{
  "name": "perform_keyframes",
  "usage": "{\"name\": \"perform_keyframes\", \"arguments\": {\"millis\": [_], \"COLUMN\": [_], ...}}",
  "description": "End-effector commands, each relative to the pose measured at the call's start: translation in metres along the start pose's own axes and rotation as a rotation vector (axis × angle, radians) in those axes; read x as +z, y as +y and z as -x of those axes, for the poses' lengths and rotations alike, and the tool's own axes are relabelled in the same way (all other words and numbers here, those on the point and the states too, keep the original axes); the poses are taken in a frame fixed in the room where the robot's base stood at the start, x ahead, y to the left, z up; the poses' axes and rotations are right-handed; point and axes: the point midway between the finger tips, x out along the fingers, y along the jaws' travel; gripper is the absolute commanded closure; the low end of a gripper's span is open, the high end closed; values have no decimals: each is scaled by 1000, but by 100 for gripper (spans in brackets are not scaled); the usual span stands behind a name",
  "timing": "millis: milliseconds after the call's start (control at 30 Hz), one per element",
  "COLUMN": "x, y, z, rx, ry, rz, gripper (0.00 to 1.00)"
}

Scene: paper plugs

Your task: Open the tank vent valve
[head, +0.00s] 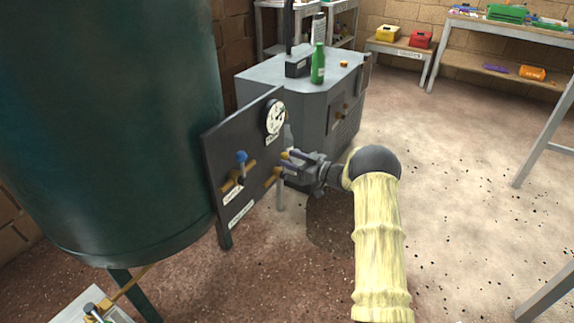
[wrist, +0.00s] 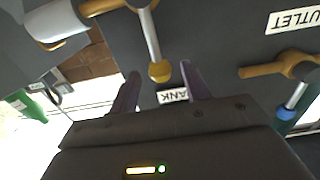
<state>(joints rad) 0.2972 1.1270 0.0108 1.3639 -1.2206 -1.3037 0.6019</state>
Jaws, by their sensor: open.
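A dark panel (head: 222,150) stands in front of the green tank (head: 110,120). It carries a round gauge (head: 275,117) and brass valves. A blue-tipped lever (head: 241,157) stands upright on the left; in the wrist view this lever (wrist: 292,100) is beside a label (wrist: 292,18) reading "UTLET". A grey lever with a yellow tip (wrist: 159,71) points between my fingertips. My gripper (head: 290,158) is open at the panel's right side, its fingers (wrist: 160,72) either side of that tip with visible gaps. A label reading "ANK" (wrist: 172,95) is partly hidden behind a finger.
A grey cabinet (head: 290,80) with a green bottle (head: 318,63) on top stands behind the panel. Benches with boxes stand at the back right. The speckled floor (head: 465,170) to the right is clear.

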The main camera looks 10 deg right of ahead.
Motion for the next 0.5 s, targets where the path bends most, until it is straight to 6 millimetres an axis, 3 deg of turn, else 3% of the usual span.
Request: {"name": "perform_keyframes", "arguments": {"millis": [500], "x": [0], "y": [0], "z": [-13], "rx": [0], "ry": [1], "rz": [1], "gripper": [53]}}
